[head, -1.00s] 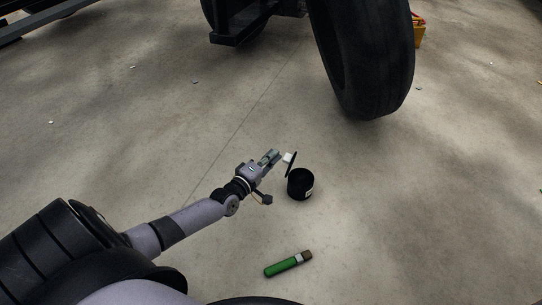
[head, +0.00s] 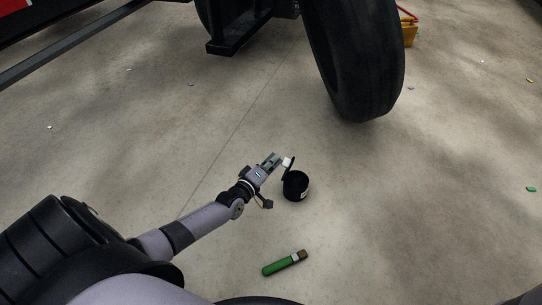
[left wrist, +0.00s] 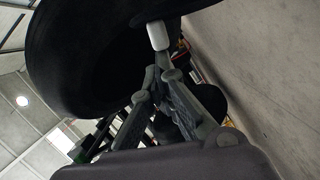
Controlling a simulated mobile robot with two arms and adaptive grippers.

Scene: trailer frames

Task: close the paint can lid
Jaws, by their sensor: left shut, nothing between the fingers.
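The black paint can (head: 296,187) stands upright on the concrete floor in the head view, with a small white label on its side. Its lid (head: 291,169) is open and stands up steeply at the can's left edge, with a white piece on it. My left gripper (head: 275,159) is shut and empty, its fingertips close to the lid's left side. In the left wrist view the shut fingertips (left wrist: 158,72) are near a pale piece (left wrist: 158,36) in front of a large dark shape. I cannot tell whether they touch. My right gripper is not in view.
A green-handled tool (head: 284,263) lies on the floor in front of the can. A large black tire (head: 355,70) stands behind, with a dark frame (head: 238,40) left of it. A yellow object (head: 410,35) is beyond the tire. Floor to the right is mostly free.

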